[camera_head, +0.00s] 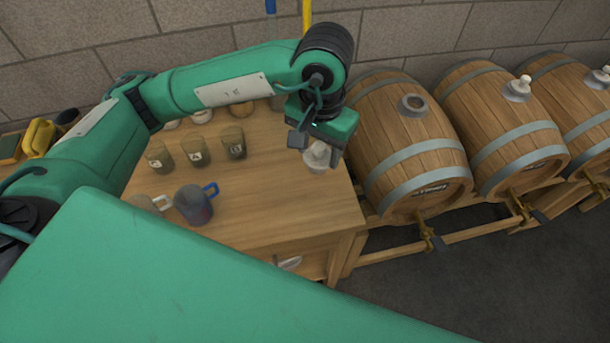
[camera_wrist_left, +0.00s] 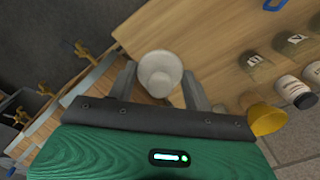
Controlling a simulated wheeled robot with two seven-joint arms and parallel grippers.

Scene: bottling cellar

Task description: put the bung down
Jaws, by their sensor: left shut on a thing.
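The white bung (camera_head: 317,158) is between the fingers of my left gripper (camera_head: 316,149), which is shut on it. It shows at the right end of the wooden table (camera_head: 270,205), close to the edge. I cannot tell whether its underside touches the tabletop. In the left wrist view the bung (camera_wrist_left: 160,72) sits between the two grey fingers of my left gripper (camera_wrist_left: 160,85), its round top facing the camera. My right gripper is not in view.
The nearest barrel (camera_head: 405,140) has an open bunghole, right of the table. The middle barrel (camera_head: 500,120) carries a white bung (camera_head: 518,90). Dark glasses (camera_head: 196,152), a blue-handled mug (camera_head: 194,204) and a pale mug (camera_head: 148,204) stand on the table's left. The table's front right is bare.

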